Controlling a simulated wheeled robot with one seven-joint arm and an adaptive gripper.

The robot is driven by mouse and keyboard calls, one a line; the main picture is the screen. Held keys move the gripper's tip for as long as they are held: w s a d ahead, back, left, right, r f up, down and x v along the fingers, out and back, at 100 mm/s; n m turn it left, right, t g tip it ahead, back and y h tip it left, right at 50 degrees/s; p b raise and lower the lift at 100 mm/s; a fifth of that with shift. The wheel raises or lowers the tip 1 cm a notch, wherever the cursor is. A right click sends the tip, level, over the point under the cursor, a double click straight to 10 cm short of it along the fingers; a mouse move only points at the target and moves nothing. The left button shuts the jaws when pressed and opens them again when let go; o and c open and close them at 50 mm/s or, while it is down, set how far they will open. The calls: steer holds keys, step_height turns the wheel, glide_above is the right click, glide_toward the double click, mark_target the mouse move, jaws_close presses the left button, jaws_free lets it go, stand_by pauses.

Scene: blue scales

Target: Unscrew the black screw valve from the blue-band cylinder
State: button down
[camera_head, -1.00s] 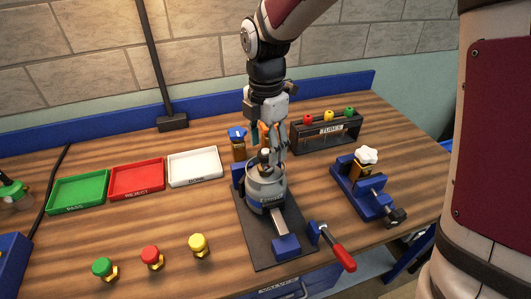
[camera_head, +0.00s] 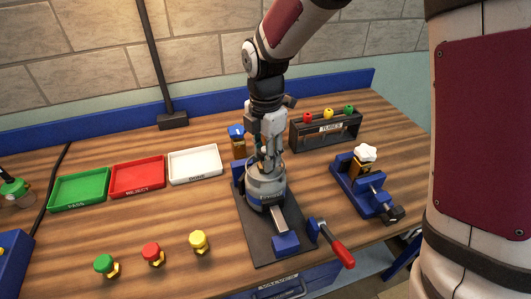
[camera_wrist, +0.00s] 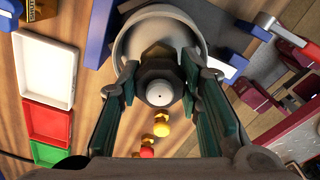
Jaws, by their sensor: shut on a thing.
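The grey blue-band cylinder (camera_head: 265,190) stands upright in the blue vise (camera_head: 286,243) at the middle of the bench. In the wrist view the cylinder (camera_wrist: 128,47) shows as a round grey body behind the fingers. The black screw valve (camera_wrist: 158,72) is on its top, with a pale round end facing the camera. My gripper (camera_head: 264,158) points down over the cylinder top. Its two dark green-padded fingers (camera_wrist: 158,80) are shut on the valve from both sides. In the head view the fingers mostly hide the valve.
Green (camera_head: 79,188), red (camera_head: 137,177) and white (camera_head: 194,165) trays lie left. Green, red and yellow (camera_head: 199,242) valves stand in front. A blue-capped piece (camera_head: 238,142) and tube rack (camera_head: 325,130) stand behind. Another vise (camera_head: 368,190) and a red handle (camera_head: 342,256) are right.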

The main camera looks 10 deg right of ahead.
steer(key=n, duration=0.4)
steer(key=shift+r+n+p, duration=0.1)
steer(key=shift+n+p, duration=0.2)
steer(key=shift+p, duration=0.05)
steer(key=n+p, duration=0.1)
steer(key=n, duration=0.4)
steer(key=shift+n+p, duration=0.3)
steer(key=n+p, duration=0.1)
steer(key=n, duration=0.3)
steer(key=shift+n, duration=0.3)
steer(key=n+p, duration=0.1)
steer(key=n, duration=0.3)
steer(key=shift+s, duration=0.1)
steer(key=shift+n, duration=0.6)
steer(key=c, duration=1.1)
jaws_free()
steer(key=shift+o, duration=0.2)
steer(key=shift+r, duration=0.15)
